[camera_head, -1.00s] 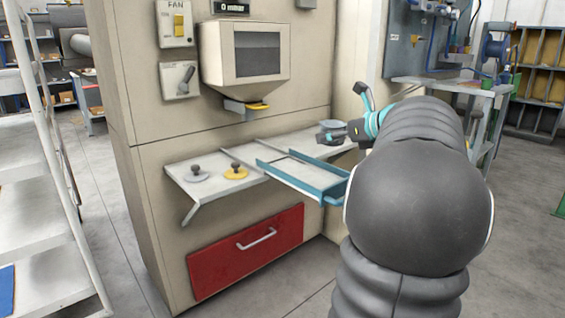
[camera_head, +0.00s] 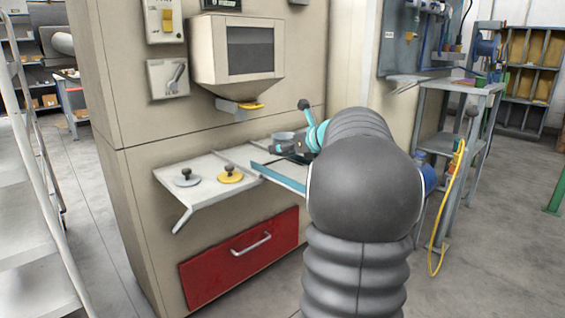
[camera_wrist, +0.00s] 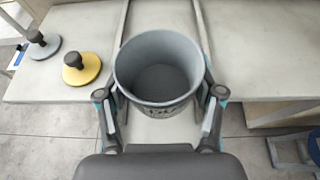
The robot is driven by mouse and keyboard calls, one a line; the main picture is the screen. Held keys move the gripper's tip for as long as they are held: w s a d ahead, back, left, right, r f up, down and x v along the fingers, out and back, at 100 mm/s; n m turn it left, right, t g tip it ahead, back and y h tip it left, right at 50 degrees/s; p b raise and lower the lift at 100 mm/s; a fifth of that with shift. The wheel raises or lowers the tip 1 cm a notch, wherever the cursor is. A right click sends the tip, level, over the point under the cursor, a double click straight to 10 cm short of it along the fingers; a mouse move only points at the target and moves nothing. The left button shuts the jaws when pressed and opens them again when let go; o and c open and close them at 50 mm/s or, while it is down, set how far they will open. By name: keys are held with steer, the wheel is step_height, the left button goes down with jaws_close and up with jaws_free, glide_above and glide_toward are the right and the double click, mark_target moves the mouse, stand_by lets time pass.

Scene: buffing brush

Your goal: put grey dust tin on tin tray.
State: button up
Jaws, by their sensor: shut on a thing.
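The grey dust tin (camera_wrist: 158,80) is an open, round grey tub, upright between the two fingers in the wrist view. My gripper (camera_wrist: 160,98) is shut on it from both sides. In the head view the tin (camera_head: 283,136) shows small at the tip of my gripper (camera_head: 298,148). The tin tray (camera_head: 279,178) has a blue edge and a pale floor and juts out from the shelf; my arm hides its right part. In the wrist view the tin is over the pale tray floor (camera_wrist: 155,130), between two rails. I cannot tell whether it touches the floor.
A grey knobbed disc (camera_head: 186,179) and a yellow knobbed disc (camera_head: 230,175) sit on the shelf (camera_head: 205,192) left of the tray. A hopper with a spout (camera_head: 240,108) hangs above. A red drawer (camera_head: 240,258) is below. A workbench (camera_head: 455,88) stands at right.

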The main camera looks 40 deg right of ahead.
mark_target(283, 167)
steer(key=shift+w+f, duration=0.15)
steer(key=shift+w, duration=0.05)
steer(key=shift+a+f+b, duration=0.1)
steer(key=shift+f+b, duration=0.5)
steer(key=shift+f, duration=1.3)
steer(key=shift+f, duration=0.2)
steer(key=o, duration=1.3)
steer(key=shift+c, duration=0.2)
